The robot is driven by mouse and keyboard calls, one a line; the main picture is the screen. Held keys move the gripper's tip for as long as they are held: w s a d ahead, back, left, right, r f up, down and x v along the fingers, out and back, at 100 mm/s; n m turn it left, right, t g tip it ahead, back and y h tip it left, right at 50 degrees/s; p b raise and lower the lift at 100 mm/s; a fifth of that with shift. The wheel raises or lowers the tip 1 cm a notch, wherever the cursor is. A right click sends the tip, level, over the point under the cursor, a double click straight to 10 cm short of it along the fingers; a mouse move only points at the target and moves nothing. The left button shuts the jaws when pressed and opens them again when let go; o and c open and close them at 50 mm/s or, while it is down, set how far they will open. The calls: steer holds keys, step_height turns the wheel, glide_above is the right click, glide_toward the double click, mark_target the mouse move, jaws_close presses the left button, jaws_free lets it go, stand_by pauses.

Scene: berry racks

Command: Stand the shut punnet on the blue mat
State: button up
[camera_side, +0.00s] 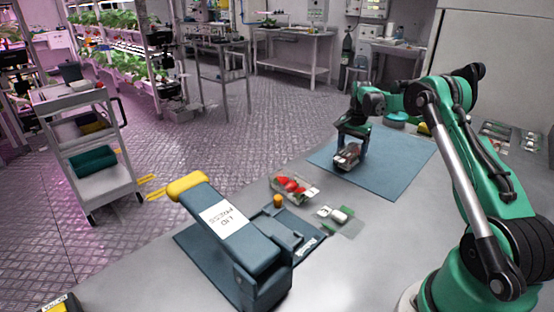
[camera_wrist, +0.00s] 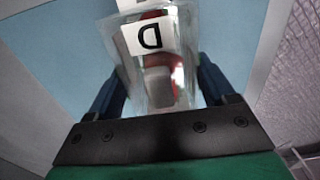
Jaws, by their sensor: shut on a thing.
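The shut punnet (camera_side: 346,157) is a small clear box with red fruit inside. It is at the near-left part of the blue mat (camera_side: 395,165) in the side view; whether it touches the mat or hangs just above it I cannot tell. In the wrist view the punnet (camera_wrist: 155,60) shows a white label with a black letter, and red shows through the clear plastic. My gripper (camera_side: 350,145) is above the punnet with its fingers shut on the punnet's sides. The fingers (camera_wrist: 158,90) show left and right of it in the wrist view. The blue mat (camera_wrist: 60,50) lies behind the punnet there.
An open punnet of red berries (camera_side: 291,186) stands on the grey bench left of the mat. A lid press (camera_side: 235,235) with a yellow handle end is at the front left. The mat's right side is clear.

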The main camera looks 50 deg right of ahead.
steer(key=shift+f, duration=0.15)
steer(key=o, duration=1.4)
steer(key=shift+c, duration=0.2)
step_height(320, 180, up, 12)
steer(key=w+a+r+n+t+h, duration=0.15)
steer(key=a+r+n, duration=0.35)
steer(key=a, duration=0.5)
steer(key=s+a+f+n+t, duration=0.1)
steer(key=s+a+n+t, duration=0.1)
steer(key=a, duration=0.5)
steer(key=s+a+f+n+t+y, duration=0.1)
steer(key=s+a+f+n, duration=0.1)
steer(key=s+a+n, duration=0.3)
steer(key=s+a+f+n+t, duration=0.2)
steer(key=a+n, duration=0.4)
steer(key=a, duration=0.3)
steer(key=shift+s+f+t, duration=0.25)
steer(key=shift+s+t, duration=0.1)
steer(key=shift+s, duration=0.3)
steer(key=shift+y, duration=0.25)
